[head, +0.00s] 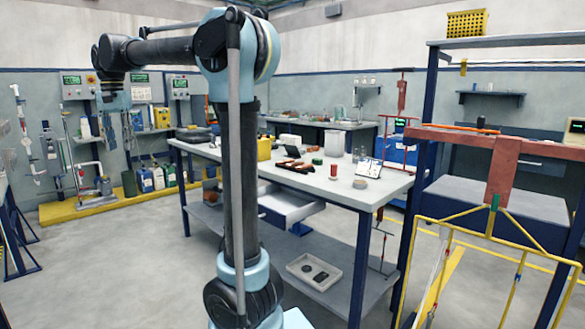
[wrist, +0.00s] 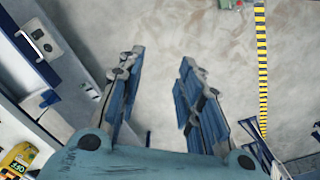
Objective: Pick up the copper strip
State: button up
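I cannot make out the copper strip for certain in either view. Small reddish-brown pieces (head: 291,163) lie on a dark tray or block on the grey workbench (head: 345,187) in the head view; they are too small to tell apart. My gripper (wrist: 160,57) is open in the wrist view, with its two blue-grey fingers apart and only bare floor showing between them. In the head view my gripper (head: 114,103) hangs fingers down at the left, high up and well away from the bench top.
The bench also carries a yellow container (head: 264,148), a white box (head: 335,143) and a red can (head: 333,171). A reddish-brown hanging rack (head: 503,170) and yellow frame (head: 444,222) stand at the right. Jugs (head: 146,180) stand along the left wall. Open floor lies left of the bench.

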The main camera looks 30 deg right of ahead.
aim_at(295, 164)
jog(key=u, duration=0.05)
jog(key=i, duration=0.9)
jog(key=z, duration=1.85)
